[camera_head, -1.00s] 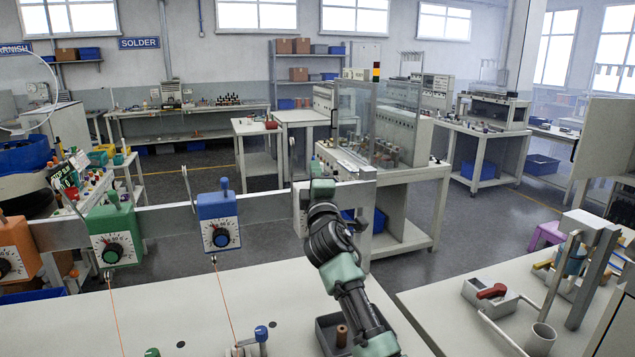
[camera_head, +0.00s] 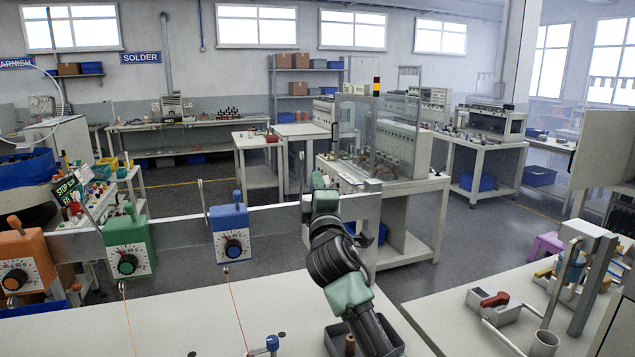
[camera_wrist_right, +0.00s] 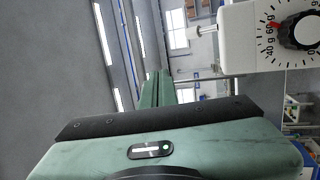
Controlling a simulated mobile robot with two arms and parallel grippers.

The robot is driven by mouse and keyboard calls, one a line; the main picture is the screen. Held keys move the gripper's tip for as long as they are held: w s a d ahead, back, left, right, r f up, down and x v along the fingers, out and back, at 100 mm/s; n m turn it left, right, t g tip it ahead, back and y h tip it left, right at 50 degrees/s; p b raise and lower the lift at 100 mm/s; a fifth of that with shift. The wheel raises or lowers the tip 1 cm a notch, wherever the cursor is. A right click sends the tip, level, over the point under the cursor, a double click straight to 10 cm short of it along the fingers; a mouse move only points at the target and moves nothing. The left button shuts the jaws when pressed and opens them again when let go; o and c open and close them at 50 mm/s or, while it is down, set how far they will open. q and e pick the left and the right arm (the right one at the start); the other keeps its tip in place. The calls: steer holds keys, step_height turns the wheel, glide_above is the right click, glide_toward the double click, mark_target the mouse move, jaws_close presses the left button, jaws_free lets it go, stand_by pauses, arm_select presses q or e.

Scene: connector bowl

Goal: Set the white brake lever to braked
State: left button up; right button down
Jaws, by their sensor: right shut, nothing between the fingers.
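The white tensioner unit (camera_head: 306,224) hangs on the grey rail (camera_head: 275,218), mostly hidden behind my right arm in the head view. In the right wrist view its white housing (camera_wrist_right: 242,38) is at the upper right, turned sideways, with a black dial (camera_wrist_right: 304,31) and a thin metal pin at its left end. I cannot clearly tell the brake lever's position. My right gripper (camera_head: 318,179) is at the unit, near its top. In the wrist view its green fingers (camera_wrist_right: 158,88) are shut and empty, left of and apart from the housing. My left gripper is not in view.
Blue (camera_head: 231,240), green (camera_head: 127,250) and orange (camera_head: 26,262) tensioner units hang along the rail to the left. A dark tray (camera_head: 335,342) stands on the bench below my right arm.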

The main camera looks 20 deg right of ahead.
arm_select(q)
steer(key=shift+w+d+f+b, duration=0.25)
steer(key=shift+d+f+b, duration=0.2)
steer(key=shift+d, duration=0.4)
arm_select(e)
steer(key=s, duration=0.1)
steer(key=s+a+r, duration=0.1)
steer(key=s, duration=0.1)
steer(key=s+r, duration=0.1)
steer(key=s, duration=0.1)
steer(key=shift+a+r, duration=0.15)
steer(key=shift+r, duration=0.05)
steer(key=shift+s, duration=0.15)
